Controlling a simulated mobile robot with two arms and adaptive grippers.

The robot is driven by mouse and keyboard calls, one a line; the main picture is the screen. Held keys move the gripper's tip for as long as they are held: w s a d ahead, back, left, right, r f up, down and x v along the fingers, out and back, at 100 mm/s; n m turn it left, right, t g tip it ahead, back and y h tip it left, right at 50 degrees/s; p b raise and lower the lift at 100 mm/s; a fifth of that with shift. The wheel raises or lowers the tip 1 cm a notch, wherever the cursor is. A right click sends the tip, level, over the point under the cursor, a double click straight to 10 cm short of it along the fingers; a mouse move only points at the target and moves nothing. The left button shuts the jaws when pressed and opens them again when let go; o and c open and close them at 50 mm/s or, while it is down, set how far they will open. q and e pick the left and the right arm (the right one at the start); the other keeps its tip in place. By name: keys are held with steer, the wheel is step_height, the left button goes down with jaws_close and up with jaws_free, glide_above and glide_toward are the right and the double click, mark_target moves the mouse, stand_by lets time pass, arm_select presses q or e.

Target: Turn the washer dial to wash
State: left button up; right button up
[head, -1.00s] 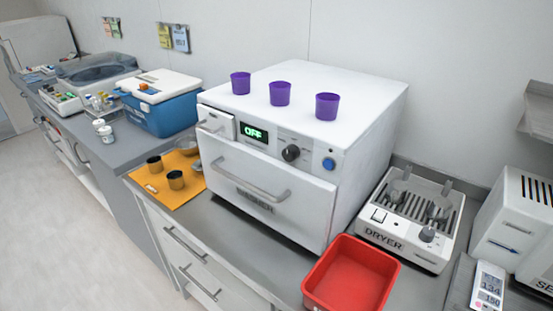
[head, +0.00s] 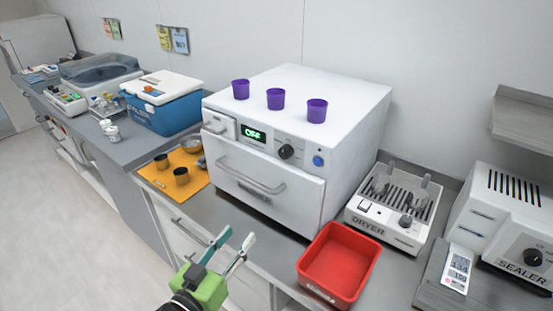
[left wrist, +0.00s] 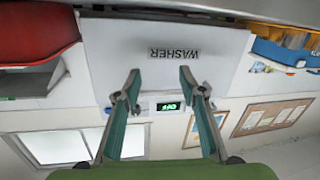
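The white washer (head: 270,150) stands on the counter with its door shut. Its dark round dial (head: 286,152) sits on the front panel, right of a small green display (head: 254,133) that reads OFF. My left gripper (head: 236,240) is open and empty, low in front of the washer and apart from the dial. In the left wrist view the open fingers (left wrist: 156,85) frame the upside-down washer front (left wrist: 150,55) and its lit display (left wrist: 168,106). I cannot make out the dial there. My right gripper is not in view.
Several purple cups stand on the washer, including one at its front right (head: 317,111). A red bin (head: 340,262) and a dryer (head: 394,208) are to the right. An orange mat (head: 160,180) with dark cups lies left.

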arm_select(q)
step_height(320, 180, up, 11)
steer(key=s+d+m+t+h, duration=0.1)
steer(key=d+m+t+h, duration=0.15)
steer(key=h, duration=0.35)
steer(key=p, duration=0.4)
glide_toward(283, 155)
steer(key=shift+n, duration=0.25)
steer(key=x, duration=0.7)
steer(key=shift+a+r, duration=0.1)
steer(key=shift+w+d+r+p, duration=0.15)
steer(key=shift+w+d+p, duration=0.25)
steer(key=shift+w, duration=0.1)
jaws_close()
